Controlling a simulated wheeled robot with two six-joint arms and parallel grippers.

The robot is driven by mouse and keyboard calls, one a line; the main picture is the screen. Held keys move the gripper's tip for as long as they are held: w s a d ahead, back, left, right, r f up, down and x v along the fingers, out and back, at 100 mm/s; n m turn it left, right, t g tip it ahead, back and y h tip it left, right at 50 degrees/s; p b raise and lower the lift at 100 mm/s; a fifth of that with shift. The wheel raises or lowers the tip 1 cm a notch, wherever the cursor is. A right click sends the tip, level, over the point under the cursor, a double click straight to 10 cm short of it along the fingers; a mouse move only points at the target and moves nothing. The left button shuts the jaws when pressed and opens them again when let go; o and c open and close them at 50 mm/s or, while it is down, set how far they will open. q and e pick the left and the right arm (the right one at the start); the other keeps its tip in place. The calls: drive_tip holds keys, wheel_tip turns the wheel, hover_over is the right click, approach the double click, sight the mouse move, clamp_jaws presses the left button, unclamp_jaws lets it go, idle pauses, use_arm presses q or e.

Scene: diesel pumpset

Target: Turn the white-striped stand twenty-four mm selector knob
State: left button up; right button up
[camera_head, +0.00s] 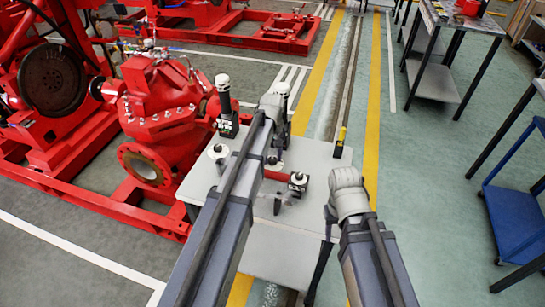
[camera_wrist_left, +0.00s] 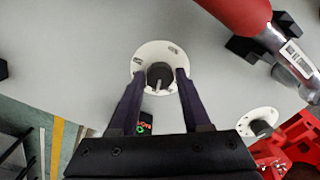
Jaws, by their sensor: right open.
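The knob (camera_wrist_left: 160,77) is dark with a pale stripe across its top. It stands at the middle of a round white plate in the left wrist view. My left gripper (camera_wrist_left: 161,73) points at it, with one dark finger on each side. The fingers are spread, with a narrow gap beside the knob. In the head view my left gripper (camera_head: 273,155) is over the table, and the arm largely hides the knob. My right gripper (camera_head: 336,208) is off the table's right edge, away from the knob; its fingers are hard to make out.
The grey table (camera_head: 318,158) carries several fixtures, including another white disc (camera_wrist_left: 258,122), a red cylinder (camera_wrist_left: 240,15) and a black-and-yellow item (camera_head: 340,142). A red pump (camera_head: 160,100) stands close on the left. Floor to the right is clear up to a blue cart (camera_head: 515,220).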

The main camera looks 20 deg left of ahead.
use_arm(q)
clamp_jaws()
drive_tip(key=shift+m, duration=0.3)
drive_tip(key=m, duration=0.5)
drive_tip(key=shift+m, duration=0.7)
idle(0.3)
drive_tip(key=shift+o, duration=2.2)
unclamp_jaws()
drive_tip(key=shift+r, duration=0.1)
